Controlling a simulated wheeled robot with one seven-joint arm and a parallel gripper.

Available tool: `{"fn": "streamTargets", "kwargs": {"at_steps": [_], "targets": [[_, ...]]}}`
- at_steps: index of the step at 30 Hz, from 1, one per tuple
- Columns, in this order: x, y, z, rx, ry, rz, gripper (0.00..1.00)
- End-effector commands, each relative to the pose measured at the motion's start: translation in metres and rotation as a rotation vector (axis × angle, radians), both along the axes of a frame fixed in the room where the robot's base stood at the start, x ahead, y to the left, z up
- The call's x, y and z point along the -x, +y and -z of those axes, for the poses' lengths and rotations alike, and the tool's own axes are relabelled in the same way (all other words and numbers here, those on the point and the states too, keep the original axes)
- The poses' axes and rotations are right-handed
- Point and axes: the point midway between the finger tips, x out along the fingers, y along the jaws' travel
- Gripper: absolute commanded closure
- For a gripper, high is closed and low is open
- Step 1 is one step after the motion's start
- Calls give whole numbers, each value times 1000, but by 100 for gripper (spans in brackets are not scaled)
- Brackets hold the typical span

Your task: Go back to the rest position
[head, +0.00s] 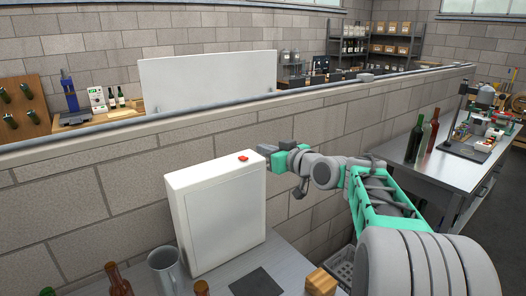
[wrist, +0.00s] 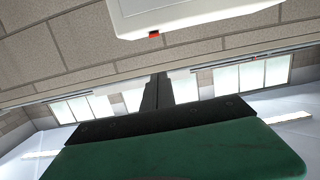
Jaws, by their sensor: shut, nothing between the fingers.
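My gripper (head: 263,149) is shut and empty. In the head view it is held out level just right of the top of a white box (head: 213,218), beside the wall. A small red button (head: 243,157) sits on top of the box, a short way left of the fingertips. In the wrist view my closed dark fingers (wrist: 156,92) point up the picture, with the red button (wrist: 154,34) and the white box (wrist: 195,14) beyond them. I see a gap in the picture between the fingertips and the button.
The box stands on a grey bench with a metal cup (head: 165,270), brown bottles (head: 117,279) and a dark flat pad (head: 257,282). A brick wall (head: 110,185) runs behind. A steel table (head: 395,158) with bottles is at right.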

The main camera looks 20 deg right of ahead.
Motion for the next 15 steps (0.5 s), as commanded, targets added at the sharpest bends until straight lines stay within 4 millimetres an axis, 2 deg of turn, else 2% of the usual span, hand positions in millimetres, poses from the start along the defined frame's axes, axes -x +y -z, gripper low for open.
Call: {"fn": "streamTargets", "kwargs": {"at_steps": [2, 4, 5, 8, 9, 11, 12, 14, 15], "targets": [[0, 0, 0, -13, 6, 2, 100], [4, 2, 16, -22, 78, -6, 100], [6, -1, 28, -21, 132, 3, 100], [22, -23, 91, -16, 358, 78, 100], [34, -33, 123, -21, 462, 116, 100], [60, -45, 169, -33, 621, 176, 100], [81, -53, 197, -41, 725, 217, 100], [120, -62, 231, -50, 878, 289, 100], [150, -65, 250, -57, 978, 338, 100]]}}
